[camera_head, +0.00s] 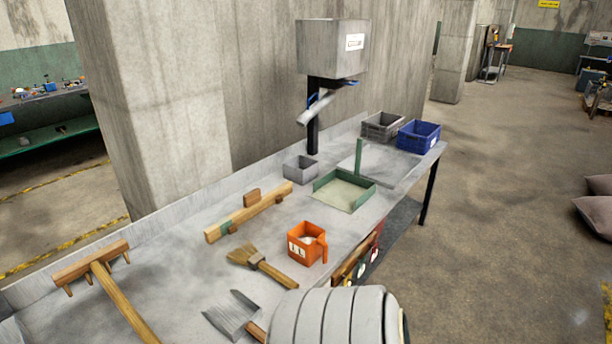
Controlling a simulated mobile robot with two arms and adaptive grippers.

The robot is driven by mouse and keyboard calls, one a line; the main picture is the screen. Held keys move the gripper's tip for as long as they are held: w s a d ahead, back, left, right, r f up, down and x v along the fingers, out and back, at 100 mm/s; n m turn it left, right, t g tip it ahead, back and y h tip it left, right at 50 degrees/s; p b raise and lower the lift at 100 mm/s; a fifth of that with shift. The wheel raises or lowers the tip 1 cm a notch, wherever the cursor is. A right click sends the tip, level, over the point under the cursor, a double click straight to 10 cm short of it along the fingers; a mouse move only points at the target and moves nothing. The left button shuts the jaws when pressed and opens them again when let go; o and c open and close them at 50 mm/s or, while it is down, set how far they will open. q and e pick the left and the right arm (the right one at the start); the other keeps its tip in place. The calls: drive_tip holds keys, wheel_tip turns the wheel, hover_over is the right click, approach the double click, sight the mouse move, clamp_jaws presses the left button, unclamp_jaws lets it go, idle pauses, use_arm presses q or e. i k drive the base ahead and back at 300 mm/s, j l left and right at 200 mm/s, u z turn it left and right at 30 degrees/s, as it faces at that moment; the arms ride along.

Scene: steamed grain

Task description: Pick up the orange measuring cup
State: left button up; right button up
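The orange measuring cup (306,243) stands upright on the grey workbench (180,262), a little right of the picture's middle. It is square, with a white label on its front and a handle on its right side. Something pale shows inside it. A thick ribbed grey-white part, probably of my own arm, fills the bottom middle and is apart from the cup in the picture. Neither of my grippers can be seen.
A brush (262,264) and a metal scoop (233,314) lie left of and nearer than the cup. A wooden rake (105,276), a wooden bar (248,212), a green tray (344,192), a small grey box (300,169) and a hopper (333,50) are also on the bench.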

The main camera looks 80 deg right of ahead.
sight(311, 246)
drive_tip(key=z, duration=2.5)
